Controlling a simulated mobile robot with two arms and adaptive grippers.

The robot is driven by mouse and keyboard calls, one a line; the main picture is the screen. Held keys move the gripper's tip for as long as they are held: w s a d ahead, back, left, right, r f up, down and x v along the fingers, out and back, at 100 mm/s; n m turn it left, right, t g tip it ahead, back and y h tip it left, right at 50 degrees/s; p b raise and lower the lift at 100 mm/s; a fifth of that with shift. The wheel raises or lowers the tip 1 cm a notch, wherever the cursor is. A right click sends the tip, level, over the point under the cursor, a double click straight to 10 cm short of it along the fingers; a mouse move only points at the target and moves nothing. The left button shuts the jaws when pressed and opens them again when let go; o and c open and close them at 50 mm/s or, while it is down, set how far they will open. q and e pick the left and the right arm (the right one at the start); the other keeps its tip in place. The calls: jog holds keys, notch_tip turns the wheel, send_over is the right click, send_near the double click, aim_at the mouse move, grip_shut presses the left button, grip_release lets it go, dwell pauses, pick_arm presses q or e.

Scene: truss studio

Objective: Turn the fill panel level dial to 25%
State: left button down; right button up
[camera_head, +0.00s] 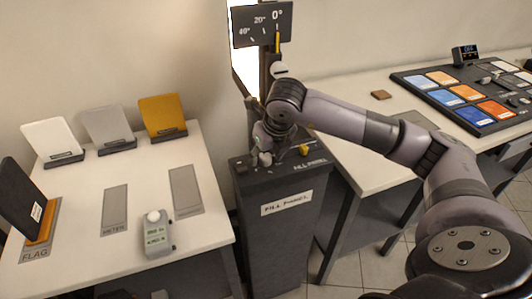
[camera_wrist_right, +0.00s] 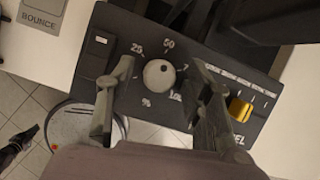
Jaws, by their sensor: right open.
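The fill panel (camera_head: 275,222) is a dark pedestal with a sloped top, standing between two white tables. Its level dial (camera_wrist_right: 159,75) is a round, pale grey knob in the right wrist view. Printed marks circle it, with 25 at its upper left and 50 above. I cannot tell for certain which mark the dial points to. My right gripper (camera_wrist_right: 161,82) is open, one finger on each side of the dial in that view; contact cannot be told. In the head view the right gripper (camera_head: 277,153) is over the panel top and hides the dial. My left gripper is not in view.
A yellow knob (camera_wrist_right: 240,110) sits on the panel, right of the dial, and a dark switch (camera_wrist_right: 100,41) left of it. A tilt scale sign (camera_head: 262,24) stands behind. The left table (camera_head: 140,180) holds colored flags and a meter; the right one holds a console (camera_head: 470,97).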

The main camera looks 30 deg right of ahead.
grip_shut()
dwell(0.5)
jog(key=shift+f+n+y+b, duration=0.1)
jog(key=shift+n+y+b, duration=0.3)
jog(key=shift+n+b, duration=0.45)
jog(key=shift+d+n+y+b, duration=0.1)
jog(key=shift+n+y+b, duration=0.3)
jog(key=shift+n+b, duration=0.7)
jog(key=n+y+b, duration=0.1)
jog(key=n, duration=0.2)
jog(key=shift+d+n+g, duration=0.1)
jog(key=shift+n+g, duration=0.15)
jog(key=shift+g, duration=0.05)
jog(key=n, duration=0.1)
jog(key=n+y, duration=0.1)
jog(key=n+g, duration=0.1)
jog(key=n, duration=0.1)
jog(key=shift+w+r+y+b, duration=0.1)
jog(key=shift+r+y+b, duration=0.15)
jog(key=shift+y+b, duration=0.05)
jog(key=shift+n, duration=0.3)
